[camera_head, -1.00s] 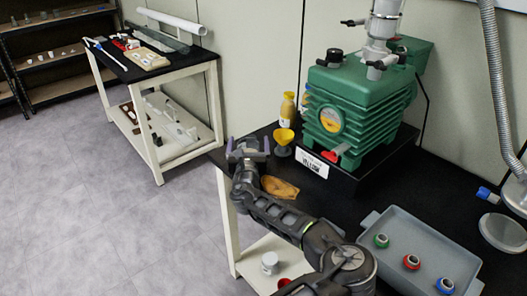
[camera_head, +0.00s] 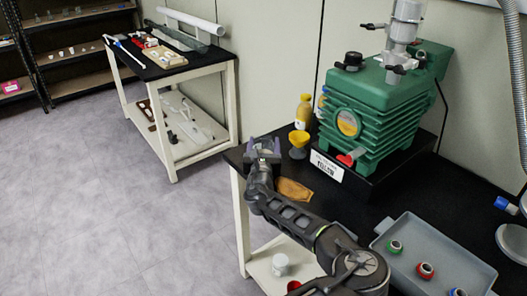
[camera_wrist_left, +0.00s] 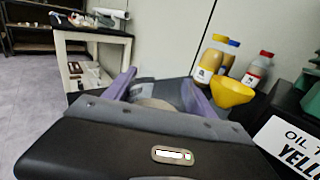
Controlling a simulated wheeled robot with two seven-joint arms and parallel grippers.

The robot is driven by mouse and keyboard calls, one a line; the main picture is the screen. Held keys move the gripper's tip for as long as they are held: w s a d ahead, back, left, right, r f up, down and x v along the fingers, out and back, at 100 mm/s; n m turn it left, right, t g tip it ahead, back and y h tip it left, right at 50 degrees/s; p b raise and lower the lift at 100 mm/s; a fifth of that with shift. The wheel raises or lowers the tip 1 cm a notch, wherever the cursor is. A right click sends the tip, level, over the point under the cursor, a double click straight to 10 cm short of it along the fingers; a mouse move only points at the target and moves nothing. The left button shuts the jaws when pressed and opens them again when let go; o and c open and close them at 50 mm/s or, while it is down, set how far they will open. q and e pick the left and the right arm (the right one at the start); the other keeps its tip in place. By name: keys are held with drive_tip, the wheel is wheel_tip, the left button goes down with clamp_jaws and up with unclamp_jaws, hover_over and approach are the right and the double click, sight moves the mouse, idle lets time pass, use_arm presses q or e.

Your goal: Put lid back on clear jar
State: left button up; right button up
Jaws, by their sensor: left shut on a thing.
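My left gripper (camera_head: 264,148) is over the left end of the black table, beside the yellow funnel. In the left wrist view its two purple fingers (camera_wrist_left: 157,92) are shut on a pale, rounded thing (camera_wrist_left: 156,104), mostly hidden behind the gripper body; I cannot tell whether it is the lid. At the right edge of the head view, a pale round disc (camera_head: 511,243) lies on the black table, with part of a clear cylinder (camera_head: 523,207) beside it. I cannot tell whether these are the jar and lid. My right gripper is not in view.
A green pump (camera_head: 375,115) stands on a black base. The yellow funnel (camera_head: 299,142) and several bottles (camera_head: 304,110) stand beside it. A grey tray (camera_head: 440,262) holds coloured rings. A brown piece (camera_head: 294,190) lies near my arm. A second table (camera_head: 175,70) stands at the back left.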

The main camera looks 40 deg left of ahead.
use_arm(q)
wheel_tip(320, 180, up, 10)
drive_tip(key=shift+p, duration=0.3)
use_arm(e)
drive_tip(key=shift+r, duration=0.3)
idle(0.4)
use_arm(q)
drive_tip(key=o, duration=0.9)
clamp_jaws()
